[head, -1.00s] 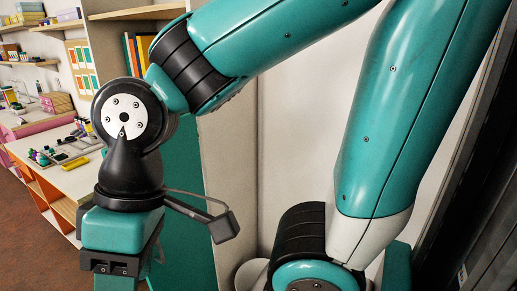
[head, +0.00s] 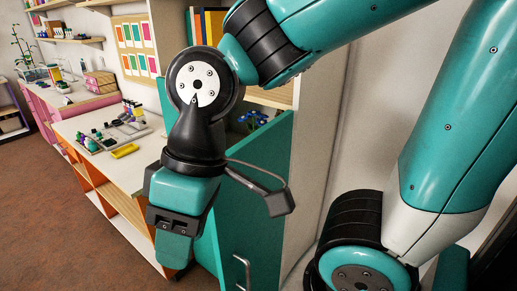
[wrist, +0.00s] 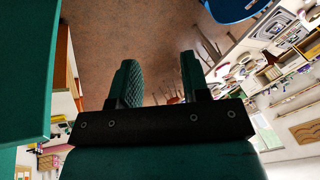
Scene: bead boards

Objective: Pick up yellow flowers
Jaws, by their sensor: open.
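No yellow flowers show in either view. Small blue flowers (head: 252,117) show behind my arm, above the teal cabinet door, partly hidden. My gripper (head: 172,250) points down in front of the teal door in the head view, with its fingertips low in the picture.
A teal cabinet door (head: 262,215) with a metal handle stands close beside my gripper. A white worktable (head: 120,165) with a yellow block and small tools is at left. Brown floor (head: 50,220) is free in front of it. A blue round thing (wrist: 232,8) shows in the wrist view.

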